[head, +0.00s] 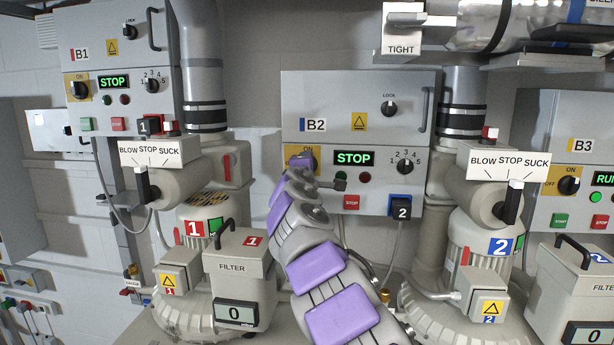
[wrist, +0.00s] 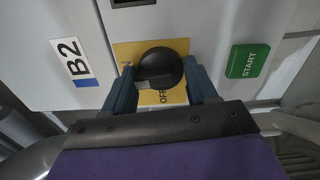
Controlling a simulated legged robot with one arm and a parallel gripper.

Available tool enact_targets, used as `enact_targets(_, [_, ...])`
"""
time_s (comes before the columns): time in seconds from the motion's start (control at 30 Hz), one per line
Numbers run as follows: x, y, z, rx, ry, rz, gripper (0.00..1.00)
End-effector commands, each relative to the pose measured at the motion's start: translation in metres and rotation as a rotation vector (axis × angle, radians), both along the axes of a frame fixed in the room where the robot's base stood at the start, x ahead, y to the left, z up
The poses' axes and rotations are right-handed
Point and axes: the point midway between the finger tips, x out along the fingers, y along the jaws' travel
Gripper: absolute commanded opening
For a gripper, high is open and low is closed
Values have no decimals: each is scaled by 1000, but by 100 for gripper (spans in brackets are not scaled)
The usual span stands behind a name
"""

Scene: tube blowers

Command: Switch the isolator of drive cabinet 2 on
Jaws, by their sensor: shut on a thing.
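Drive cabinet 2 (head: 296,120) is the grey box marked B2 in the middle of the head view. Its display reads STOP. My gripper (head: 300,163) is at the cabinet's left side, and my arm hides most of the isolator there. In the wrist view the isolator's black round knob (wrist: 160,70) sits on a yellow plate (wrist: 124,50). The fingers of my gripper (wrist: 162,88) stand on either side of the knob, shut on it.
A green START button (wrist: 247,61) is right of the knob in the wrist view. In the head view a red STOP button (head: 351,202), a speed dial (head: 405,167) and a lock knob (head: 389,108) are on the cabinet. Blower 2 (head: 480,250) stands at right, filter 1 (head: 236,265) at left.

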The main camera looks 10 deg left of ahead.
Motion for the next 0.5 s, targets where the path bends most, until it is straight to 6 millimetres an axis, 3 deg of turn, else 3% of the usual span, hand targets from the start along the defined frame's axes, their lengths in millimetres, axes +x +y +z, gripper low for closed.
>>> enact_targets(0.5, [1, 0, -4, 120, 2, -1, 27])
